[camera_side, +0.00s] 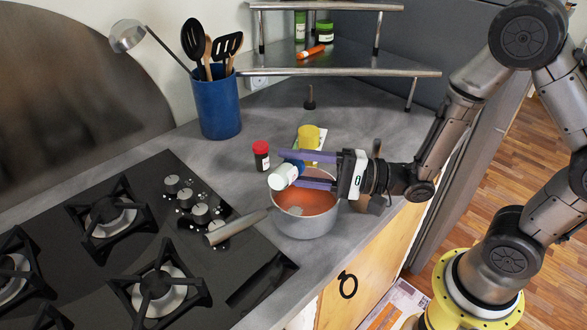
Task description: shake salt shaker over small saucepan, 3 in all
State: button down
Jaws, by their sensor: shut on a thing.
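My gripper (298,169) is shut on a small white shaker with a blue cap (282,178), held tilted just above the small saucepan. The gripper's fingers hide part of the shaker and of the pan's far rim. I cannot tell whether anything is falling from the shaker.
A red-capped dark jar (261,156) stands left behind the pan, and a yellow item (308,137) stands behind my gripper. A blue utensil crock (217,104) is farther back. The gas stove (130,250) fills the left. A metal shelf (340,72) is behind.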

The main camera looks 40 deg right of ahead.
jog(key=shift+r, duration=0.95)
jog(key=shift+d, duration=0.1)
jog(key=shift+s+d, duration=0.35)
jog(key=shift+d, duration=0.45)
jog(key=shift+s+d, duration=0.3)
jog(key=shift+d, duration=0.5)
jog(key=shift+s+d, duration=0.35)
jog(key=shift+d, duration=0.45)
notch_tip(320, 180, down, 3)
